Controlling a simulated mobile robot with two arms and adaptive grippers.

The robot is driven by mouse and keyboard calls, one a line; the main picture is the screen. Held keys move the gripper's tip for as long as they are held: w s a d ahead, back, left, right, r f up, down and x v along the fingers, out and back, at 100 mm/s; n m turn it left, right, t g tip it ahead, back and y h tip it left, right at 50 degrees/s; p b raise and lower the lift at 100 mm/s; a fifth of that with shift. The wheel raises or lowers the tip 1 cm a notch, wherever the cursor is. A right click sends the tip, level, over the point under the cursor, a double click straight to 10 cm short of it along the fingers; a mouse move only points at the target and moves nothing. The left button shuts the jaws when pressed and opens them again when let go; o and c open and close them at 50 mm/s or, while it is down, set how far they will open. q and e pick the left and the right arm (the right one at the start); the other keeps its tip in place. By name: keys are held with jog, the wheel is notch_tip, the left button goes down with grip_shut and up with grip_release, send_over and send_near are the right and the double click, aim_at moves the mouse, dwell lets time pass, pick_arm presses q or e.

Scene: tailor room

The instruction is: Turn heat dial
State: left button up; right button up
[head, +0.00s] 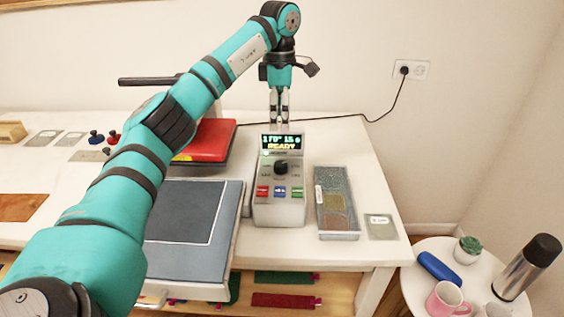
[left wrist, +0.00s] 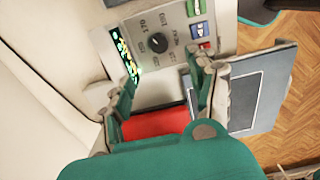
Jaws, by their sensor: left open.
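The black heat dial (head: 281,168) sits on the sloped face of a pale control box (head: 279,209), below a lit display (head: 283,144) that reads READY. The dial also shows in the left wrist view (left wrist: 157,42), with a printed scale around it. My left gripper (head: 279,122) points down just above the display end of the box, apart from the dial. My right gripper is not in view.
Red, blue and green buttons (head: 280,191) line the box below the dial. Left of it is the heat press, with a red upper plate (head: 207,142) and a grey lower bed (head: 187,218). A sectioned tray (head: 337,236) stands close on the right. A black cord (head: 388,105) runs behind.

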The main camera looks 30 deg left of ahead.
aim_at(281, 164)
pick_arm(q)
notch_tip(281, 164, down, 13)
jog(key=shift+f+p, duration=0.1)
jog(key=shift+p, duration=0.75)
jog(key=shift+w+f, duration=0.1)
jog(key=shift+f, duration=0.4)
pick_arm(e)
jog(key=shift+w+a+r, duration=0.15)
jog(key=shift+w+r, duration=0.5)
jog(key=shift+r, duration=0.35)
pick_arm(q)
jog(key=shift+c, duration=0.9)
jog(key=c, duration=1)
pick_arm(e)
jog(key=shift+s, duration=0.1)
